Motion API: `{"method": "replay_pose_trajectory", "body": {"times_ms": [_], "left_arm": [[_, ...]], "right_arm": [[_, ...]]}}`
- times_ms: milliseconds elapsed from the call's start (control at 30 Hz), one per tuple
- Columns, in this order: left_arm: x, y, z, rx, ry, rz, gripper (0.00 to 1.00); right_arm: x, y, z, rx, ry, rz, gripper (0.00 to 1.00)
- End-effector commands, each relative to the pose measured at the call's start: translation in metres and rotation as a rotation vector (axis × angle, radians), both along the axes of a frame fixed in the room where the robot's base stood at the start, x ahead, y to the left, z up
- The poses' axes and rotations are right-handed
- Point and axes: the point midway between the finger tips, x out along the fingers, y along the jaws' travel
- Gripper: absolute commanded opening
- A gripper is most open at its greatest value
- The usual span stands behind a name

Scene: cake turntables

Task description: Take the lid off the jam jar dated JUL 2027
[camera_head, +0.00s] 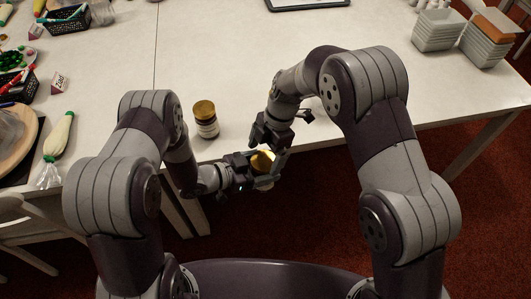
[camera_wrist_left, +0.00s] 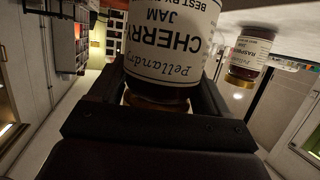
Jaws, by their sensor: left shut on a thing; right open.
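A cherry jam jar (camera_wrist_left: 165,45) fills the middle of the left wrist view, its label upside down in the picture. The label reads "BEST BY", but the date is cut off by the frame edge. My left gripper (camera_head: 257,175) is shut on this jar, in front of the table edge. In the head view the jar's gold lid (camera_head: 263,160) shows between my two grippers. My right gripper (camera_head: 270,153) is open, its fingers close around the lid; contact cannot be told. A second gold-lidded jar (camera_head: 205,118) stands on the table; its label (camera_wrist_left: 249,49) reads raspberry.
The white table (camera_head: 225,60) is largely clear in the middle. Stacked tubs (camera_head: 438,30) stand at the back right. A piping bag (camera_head: 58,137), a dark basket (camera_head: 68,20) and small cards (camera_head: 59,83) are on the left. A tablet-like board (camera_head: 305,3) lies at the back.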

Motion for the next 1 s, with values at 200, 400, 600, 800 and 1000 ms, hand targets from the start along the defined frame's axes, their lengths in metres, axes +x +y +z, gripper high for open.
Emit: {"method": "replay_pose_trajectory", "body": {"times_ms": [200,400,600,800,1000], "left_arm": [[0.001,0.0,0.001,-0.001,-0.003,0.0,0.0],[0.001,0.0,0.001,-0.001,-0.003,0.0,0.0],[0.001,0.0,0.001,-0.001,-0.003,0.0,0.0],[0.001,0.0,0.001,-0.001,-0.003,0.0,0.0],[0.001,0.0,0.001,-0.001,-0.003,0.0,0.0]], "right_arm": [[0.001,0.0,0.034,0.0,-0.002,-0.001,1.0],[0.016,-0.015,0.077,0.004,-0.005,0.0,1.0],[0.02,-0.026,0.098,-0.003,0.002,0.004,1.0],[0.012,-0.016,0.056,-0.004,0.005,0.006,1.0],[0.004,-0.006,0.014,-0.003,0.004,0.006,1.0]]}}
